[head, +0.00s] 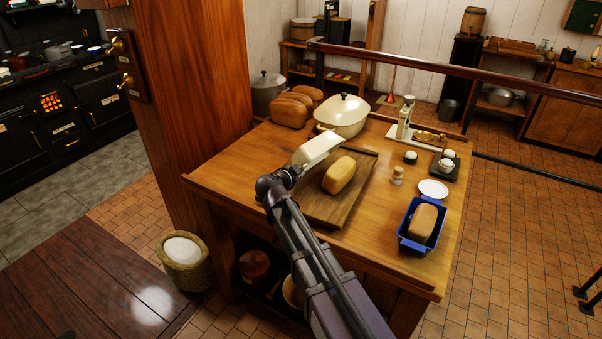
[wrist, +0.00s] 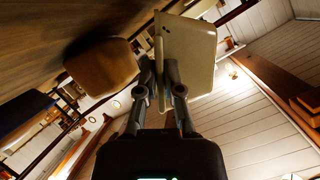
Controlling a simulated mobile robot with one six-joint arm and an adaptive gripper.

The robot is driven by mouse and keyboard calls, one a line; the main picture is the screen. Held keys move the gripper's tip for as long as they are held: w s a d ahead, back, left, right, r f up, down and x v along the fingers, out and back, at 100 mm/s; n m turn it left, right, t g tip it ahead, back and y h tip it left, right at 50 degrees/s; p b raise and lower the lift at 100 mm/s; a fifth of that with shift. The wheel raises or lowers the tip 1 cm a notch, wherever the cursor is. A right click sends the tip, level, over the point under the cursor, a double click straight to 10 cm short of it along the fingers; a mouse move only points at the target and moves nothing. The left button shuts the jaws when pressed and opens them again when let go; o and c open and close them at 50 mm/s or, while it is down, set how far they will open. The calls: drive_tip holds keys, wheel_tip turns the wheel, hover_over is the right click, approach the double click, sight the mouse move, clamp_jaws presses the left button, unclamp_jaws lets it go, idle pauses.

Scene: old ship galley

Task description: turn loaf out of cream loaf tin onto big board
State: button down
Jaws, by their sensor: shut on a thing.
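The cream loaf tin (head: 317,148) is tipped over and held above the far left part of the big board (head: 322,208). My gripper (head: 293,173) is shut on the tin; the wrist view shows the fingers (wrist: 159,75) closed on the edge of the tin (wrist: 190,52). A golden loaf (head: 340,174) lies on the board, just right of the tin and apart from it. The loaf also shows in the wrist view (wrist: 100,70). The inside of the tin is hidden in the head view.
A blue tin (head: 405,238) with another loaf (head: 422,222) stands at the right front of the table. Behind the board are a cream lidded pot (head: 342,114), several brown loaves (head: 291,108) and a scale (head: 405,120). A small shaker (head: 397,176) and white plate (head: 433,189) stand right of the board.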

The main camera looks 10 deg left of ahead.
sight(298, 150)
drive_tip(key=shift+r, duration=0.2)
drive_tip(key=shift+w+a+r+p, duration=0.2)
drive_tip(key=shift+a+r+p, duration=0.15)
drive_tip(key=shift+r+p, duration=0.65)
drive_tip(key=shift+w+a+r+p, duration=0.25)
drive_tip(key=shift+a+r+p, duration=0.1)
drive_tip(key=shift+r+p, duration=0.6)
drive_tip(key=shift+w+a+r+p, duration=0.2)
drive_tip(key=shift+a+r+p, duration=0.15)
drive_tip(key=shift+r+p, duration=0.65)
drive_tip(key=shift+f, duration=0.1)
